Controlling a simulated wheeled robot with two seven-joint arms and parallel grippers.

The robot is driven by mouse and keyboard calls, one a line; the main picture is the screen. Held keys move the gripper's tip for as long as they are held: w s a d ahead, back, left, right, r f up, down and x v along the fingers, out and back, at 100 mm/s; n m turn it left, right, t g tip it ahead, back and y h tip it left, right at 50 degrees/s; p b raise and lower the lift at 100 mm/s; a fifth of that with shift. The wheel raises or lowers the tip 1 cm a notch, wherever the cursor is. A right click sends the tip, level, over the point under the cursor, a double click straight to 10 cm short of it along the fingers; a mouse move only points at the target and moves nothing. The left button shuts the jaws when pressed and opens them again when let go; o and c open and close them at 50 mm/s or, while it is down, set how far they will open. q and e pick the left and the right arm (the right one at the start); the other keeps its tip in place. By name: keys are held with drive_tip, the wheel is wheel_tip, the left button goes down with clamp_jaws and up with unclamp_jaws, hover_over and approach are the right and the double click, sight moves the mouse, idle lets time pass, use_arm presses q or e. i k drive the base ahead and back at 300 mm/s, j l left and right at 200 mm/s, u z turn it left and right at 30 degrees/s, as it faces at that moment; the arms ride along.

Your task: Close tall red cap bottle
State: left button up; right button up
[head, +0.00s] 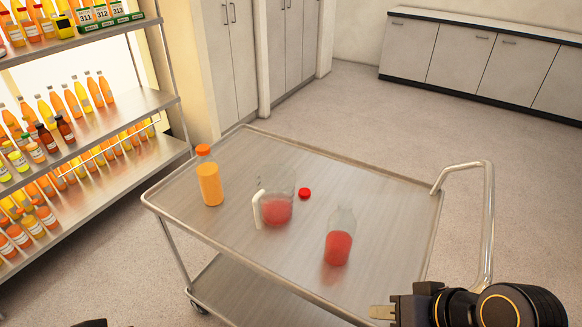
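An uncapped clear bottle (339,247) with red liquid in its lower part stands upright on the cart, toward the front right. A small red cap (304,193) lies apart from it on the cart top, farther back and to the left. My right gripper (382,312) is at the bottom edge, in front of and to the right of the bottle, not touching it. Its pale fingertip points left; I cannot tell whether the fingers are apart. My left gripper is not visible; only a dark sliver shows at the bottom left edge.
The metal cart (330,169) has a raised rim and a handle (488,220) at the right. A clear jug (277,208) with red liquid and an orange-capped juice bottle (210,182) stand left of the cap. A stocked shelf (110,119) is at the left.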

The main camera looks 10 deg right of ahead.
sight(342, 224)
drive_tip(key=i+j+z, duration=0.2)
drive_tip(key=i+j, duration=0.15)
drive_tip(key=j, duration=0.3)
drive_tip(key=i+j+z, duration=0.2)
drive_tip(key=i+j, duration=0.15)
drive_tip(key=j, duration=0.3)
